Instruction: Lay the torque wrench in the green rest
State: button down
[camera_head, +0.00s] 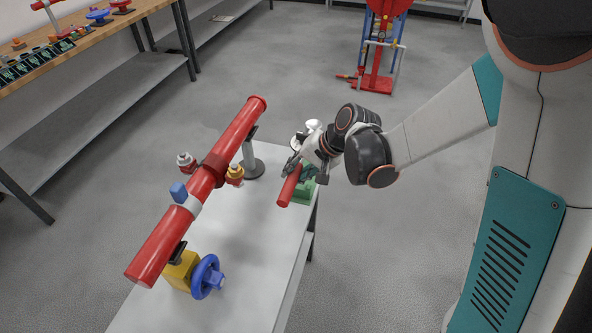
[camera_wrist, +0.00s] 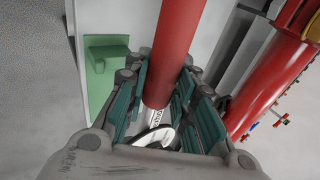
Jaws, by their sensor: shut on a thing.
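My gripper (camera_head: 300,172) is shut on the torque wrench (camera_head: 290,188), over the right edge of the white table. The wrench's red handle sticks out of the jaws, pointing toward the front and down in the head view. In the wrist view the handle (camera_wrist: 178,50) runs up between the finger pads of my gripper (camera_wrist: 160,82), with a pale marked shaft below it. The green rest (camera_head: 304,193) is on the table, partly hidden behind the wrench and gripper. In the wrist view the rest (camera_wrist: 102,85) lies left of the wrench, with a raised block; the wrench appears apart from it.
A red pipe (camera_head: 230,137) with valves stands on the white table (camera_head: 252,285), left of my gripper. Its blue handwheel (camera_head: 207,277) is near the front. A wooden bench (camera_head: 88,42) is at left and a red-and-blue stand (camera_head: 378,60) at the back. Floor is open at right.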

jog(key=shift+f+b, duration=3.1)
jog(key=shift+f, duration=0.65)
jog(key=shift+f, duration=0.2)
jog(key=shift+f+b, duration=0.65)
jog(key=shift+f, duration=0.4)
jog(key=c, duration=1.3)
grip_release()
jog(key=shift+d, duration=0.1)
jog(key=v, duration=1.2)
